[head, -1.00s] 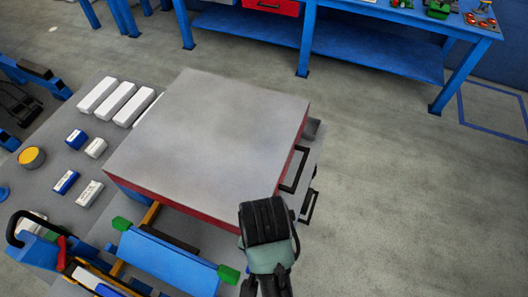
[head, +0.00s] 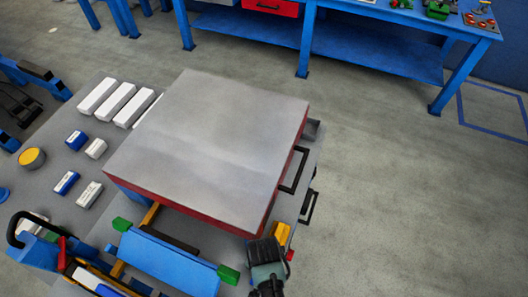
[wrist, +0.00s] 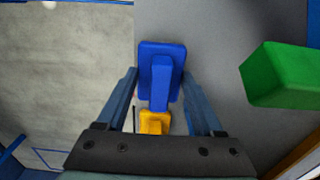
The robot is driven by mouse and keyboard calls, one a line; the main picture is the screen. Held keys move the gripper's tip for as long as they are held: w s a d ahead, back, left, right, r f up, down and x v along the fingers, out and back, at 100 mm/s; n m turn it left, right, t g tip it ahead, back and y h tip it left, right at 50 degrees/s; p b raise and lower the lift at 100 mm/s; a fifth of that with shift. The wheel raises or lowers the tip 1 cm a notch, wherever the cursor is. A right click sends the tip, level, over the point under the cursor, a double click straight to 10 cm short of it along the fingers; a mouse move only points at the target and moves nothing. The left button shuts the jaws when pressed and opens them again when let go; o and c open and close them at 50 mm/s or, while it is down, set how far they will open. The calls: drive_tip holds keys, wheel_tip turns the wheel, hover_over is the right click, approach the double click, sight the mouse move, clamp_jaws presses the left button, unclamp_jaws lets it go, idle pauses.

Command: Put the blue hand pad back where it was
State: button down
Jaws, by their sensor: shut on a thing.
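The blue hand pad (wrist: 177,55) shows in the wrist view as a flat blue plate with a raised blue grip. It lies between the two fingers of my gripper (wrist: 159,78), which is shut on it. Grey surface shows beyond the pad; whether the pad touches it I cannot tell. In the head view my gripper is seen from behind and above, by the near right corner of the grey-topped box, and its fingertips and the pad are hidden.
A yellow piece (head: 282,232) lies beside my gripper; yellow also shows below the pad in the wrist view (wrist: 155,122). A green end block (head: 228,273) of the blue bar (head: 168,262) is close by. The large grey-topped box (head: 215,130) has black handles. Floor is clear at right.

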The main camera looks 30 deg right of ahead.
drive_tip(key=shift+f, duration=0.75)
drive_tip(key=shift+f, duration=0.15)
unclamp_jaws()
wheel_tip(320, 180, up, 12)
drive_tip(key=shift+r, duration=0.15)
idle(0.6)
